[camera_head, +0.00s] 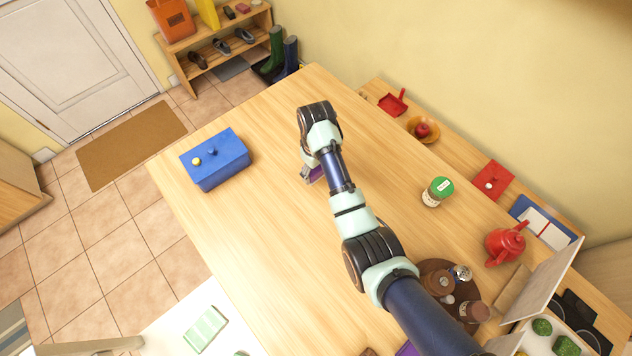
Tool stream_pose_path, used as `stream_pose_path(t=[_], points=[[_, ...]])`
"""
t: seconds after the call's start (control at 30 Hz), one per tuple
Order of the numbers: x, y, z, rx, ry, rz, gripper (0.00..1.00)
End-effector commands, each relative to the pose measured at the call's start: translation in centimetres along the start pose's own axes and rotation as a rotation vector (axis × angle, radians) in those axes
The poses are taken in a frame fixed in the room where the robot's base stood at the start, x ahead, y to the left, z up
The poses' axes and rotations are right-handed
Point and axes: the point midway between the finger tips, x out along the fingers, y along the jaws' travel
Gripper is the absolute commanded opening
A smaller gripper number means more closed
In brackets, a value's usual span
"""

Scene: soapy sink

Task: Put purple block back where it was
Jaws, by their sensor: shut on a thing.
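The purple block (316,175) shows as a small purple patch at my gripper (311,176), over the middle of the wooden table. My gripper is shut on it. My wrist and arm hide most of the gripper and the block, so I cannot tell whether the block touches the tabletop.
A blue box (216,160) with a small yellow ball (196,161) on top stands to the left on the table (250,240). A round brown tray (432,267) with jars lies by my arm. The table's left-centre is clear.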

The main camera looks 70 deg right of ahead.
Motion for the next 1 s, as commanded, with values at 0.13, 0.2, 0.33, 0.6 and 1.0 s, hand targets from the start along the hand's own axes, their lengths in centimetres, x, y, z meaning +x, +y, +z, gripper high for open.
stream_pose_path(t=[0.13, 0.2, 0.33, 0.6, 1.0], points=[[1.2, 0.0, -0.1, 0.000, 0.000, 0.000, 0.17], [1.2, 0.0, -0.1, 0.000, 0.001, 0.000, 0.17], [3.2, 0.0, 0.1, 0.000, -0.003, -0.001, 0.17], [5.5, 0.0, -0.1, 0.000, 0.002, 0.001, 0.17], [5.7, 0.0, 0.0, 0.000, 0.001, 0.000, 0.91]])
